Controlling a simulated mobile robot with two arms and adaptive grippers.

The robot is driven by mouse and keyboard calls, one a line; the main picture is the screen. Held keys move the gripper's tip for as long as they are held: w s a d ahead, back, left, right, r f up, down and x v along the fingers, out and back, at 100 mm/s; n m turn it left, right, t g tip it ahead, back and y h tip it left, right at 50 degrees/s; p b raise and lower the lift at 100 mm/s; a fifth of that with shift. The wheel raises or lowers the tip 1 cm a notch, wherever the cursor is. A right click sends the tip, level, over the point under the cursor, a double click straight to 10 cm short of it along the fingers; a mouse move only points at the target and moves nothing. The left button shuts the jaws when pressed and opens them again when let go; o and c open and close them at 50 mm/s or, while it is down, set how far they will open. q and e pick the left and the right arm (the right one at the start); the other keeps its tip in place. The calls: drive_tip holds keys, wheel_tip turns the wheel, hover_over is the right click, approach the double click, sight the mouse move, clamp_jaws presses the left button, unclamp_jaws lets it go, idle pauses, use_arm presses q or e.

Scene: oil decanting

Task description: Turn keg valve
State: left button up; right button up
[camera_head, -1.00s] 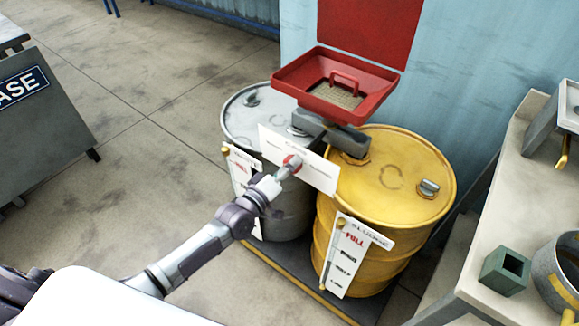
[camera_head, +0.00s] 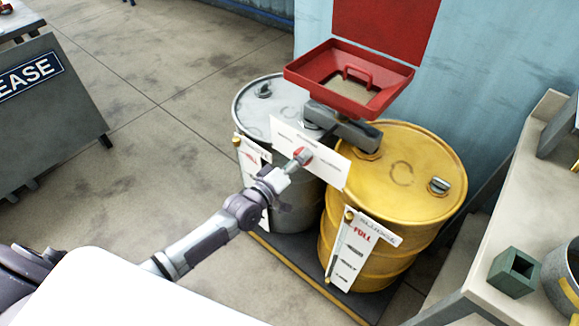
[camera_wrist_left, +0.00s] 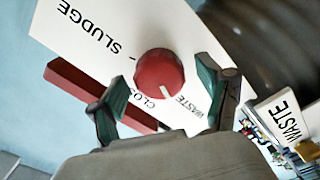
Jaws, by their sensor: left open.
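The valve knob (camera_head: 303,156) is a small red dial on a white sign plate (camera_head: 335,168) in front of the two drums. In the left wrist view the round red knob (camera_wrist_left: 159,75) has a white pointer mark, and the plate (camera_wrist_left: 100,30) reads SLUDGE, CLOSED and WASTE. My left gripper (camera_head: 291,166) is at the knob in the head view. In the left wrist view its two green-padded fingers (camera_wrist_left: 163,92) are spread open on either side of the knob; contact cannot be told. My right gripper is not in view.
A grey drum (camera_head: 268,112) and a yellow drum (camera_head: 400,205) stand on a low dark platform. A red funnel tray (camera_head: 300,75) sits above them. A pale bench (camera_head: 500,220) with a green box (camera_head: 514,272) is at the right.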

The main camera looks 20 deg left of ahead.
use_arm(q)
drive_tip(key=v, duration=1.1)
drive_tip(key=shift+s, duration=0.35)
drive_tip(key=shift+a, duration=0.1)
drive_tip(key=s+a+f+m+g+y+p, duration=0.1)
drive_tip(key=s+a+f+m+g+y, duration=0.2)
drive_tip(key=f, duration=0.7)
drive_tip(key=s+a+f+g+p, duration=0.1)
drive_tip(key=s+f+g, duration=0.1)
drive_tip(key=s+f, duration=0.55)
drive_tip(key=s+a+f+m+g+y, duration=0.2)
drive_tip(key=f+g, duration=0.1)
drive_tip(key=f, duration=0.9)
drive_tip(key=s+d+f+m+g, duration=0.1)
drive_tip(key=s+f, duration=0.3)
drive_tip(key=s, duration=0.5)
drive_tip(key=s+d+f+m+g+p, duration=0.1)
drive_tip(key=s+f+g, duration=0.3)
drive_tip(key=s, duration=0.5)
drive_tip(key=s+d+f+m+g+y, duration=0.1)
drive_tip(key=s+f+m+g, duration=0.2)
drive_tip(key=s, duration=0.6)
drive_tip(key=shift+s+d+f+m+p, duration=0.2)
drive_tip(key=shift+d+f+m+p, duration=0.15)
drive_tip(key=shift+f, duration=0.5)
